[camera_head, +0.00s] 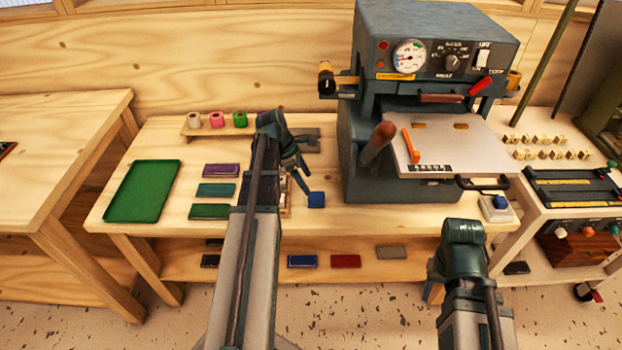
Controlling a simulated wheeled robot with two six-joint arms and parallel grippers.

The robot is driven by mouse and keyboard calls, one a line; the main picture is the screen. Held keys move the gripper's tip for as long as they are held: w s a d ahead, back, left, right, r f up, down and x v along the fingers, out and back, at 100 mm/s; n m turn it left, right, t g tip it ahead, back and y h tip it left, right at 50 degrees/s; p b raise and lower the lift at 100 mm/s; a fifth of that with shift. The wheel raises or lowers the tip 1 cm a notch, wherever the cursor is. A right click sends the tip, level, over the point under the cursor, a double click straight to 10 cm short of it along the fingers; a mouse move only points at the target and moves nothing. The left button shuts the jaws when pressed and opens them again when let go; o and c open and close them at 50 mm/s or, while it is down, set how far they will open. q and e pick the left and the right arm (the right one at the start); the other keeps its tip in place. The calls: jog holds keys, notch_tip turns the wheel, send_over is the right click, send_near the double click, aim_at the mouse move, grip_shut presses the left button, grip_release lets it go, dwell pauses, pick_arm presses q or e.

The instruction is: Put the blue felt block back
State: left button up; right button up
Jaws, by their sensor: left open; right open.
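A small blue block (316,200) sits on the wooden workbench, just left of the press. My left gripper (303,182) is open, angled down to the right, with its tips close to the block's upper left. I cannot tell whether they touch it. A second blue piece (498,203) sits on a small white base at the bench's right front. I cannot tell from its look whether it is felt. My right gripper (438,271) is low in front of the bench, away from both blue pieces, with its fingers mostly hidden by its wrist.
A grey press (430,40) with a pale plate and handles fills the bench's right half. A green tray (143,191) lies at the left, beside purple, teal and green bars. Small rolls (217,120) stand on a back rack. More bars lie on the lower shelf (345,278).

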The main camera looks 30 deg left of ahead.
pick_arm(q)
jog(key=p+v, duration=0.1)
jog(key=v, duration=0.2)
jog(key=shift+p, duration=0.3)
pick_arm(e)
notch_tip(320, 180, up, 3)
jog(key=shift+f, duration=0.15)
pick_arm(q)
jog(key=s+d+m+g+y, duration=0.1)
jog(key=s+d+m, duration=0.3)
jog(key=d+m, duration=0.5)
jog(key=s+d+m+y, duration=0.2)
jog(key=s+d+m, duration=0.3)
jog(key=d+m, duration=0.4)
jog(key=s+d+m+g+y+p, duration=0.1)
jog(key=s+d+m, duration=0.4)
jog(key=d+m, duration=0.5)
jog(key=d+y, duration=0.1)
jog(key=d, duration=0.5)
jog(key=shift+d+f+g, duration=0.25)
jog(key=shift+f+g, duration=0.05)
pick_arm(e)
jog(key=shift+r, duration=0.55)
